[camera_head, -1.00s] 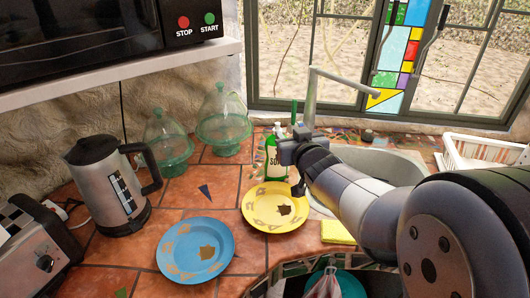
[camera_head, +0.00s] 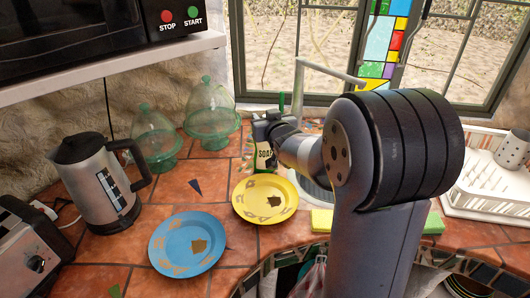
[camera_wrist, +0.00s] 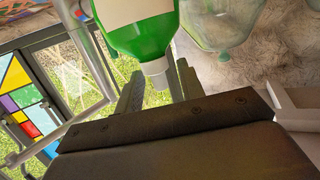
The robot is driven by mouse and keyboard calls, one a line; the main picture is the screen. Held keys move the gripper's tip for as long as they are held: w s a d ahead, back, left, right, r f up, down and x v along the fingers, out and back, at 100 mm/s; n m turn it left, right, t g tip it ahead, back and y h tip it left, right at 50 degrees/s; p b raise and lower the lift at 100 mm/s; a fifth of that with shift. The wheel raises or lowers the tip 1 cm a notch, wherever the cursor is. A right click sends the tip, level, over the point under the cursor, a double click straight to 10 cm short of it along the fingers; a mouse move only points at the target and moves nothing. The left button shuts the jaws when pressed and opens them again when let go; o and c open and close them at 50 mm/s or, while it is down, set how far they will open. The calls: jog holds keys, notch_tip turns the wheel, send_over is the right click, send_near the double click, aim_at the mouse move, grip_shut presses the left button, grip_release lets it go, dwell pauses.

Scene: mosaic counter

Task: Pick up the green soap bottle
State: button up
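The green soap bottle (camera_head: 264,159) with a white label stands on the tiled counter behind the yellow plate. My gripper (camera_head: 272,127) is at its upper part in the head view, hiding some of its top. In the wrist view the bottle (camera_wrist: 150,36) appears upside down, its pale cap (camera_wrist: 154,67) pointing between the two fingers. My gripper (camera_wrist: 158,77) is open there, with a gap between the fingers. I cannot tell whether either finger touches the bottle.
A yellow plate (camera_head: 246,207) and a blue plate (camera_head: 164,262) lie in front. A kettle (camera_head: 92,185), a toaster (camera_head: 28,262) and glass domes (camera_head: 209,112) stand left. The sink faucet (camera_head: 299,90) rises behind my arm. A yellow sponge (camera_head: 321,221) and white dish rack (camera_head: 482,205) are right.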

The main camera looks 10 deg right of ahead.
jog(key=shift+w, duration=0.15)
jog(key=shift+c, duration=0.4)
grip_shut()
jog(key=shift+r, duration=0.1)
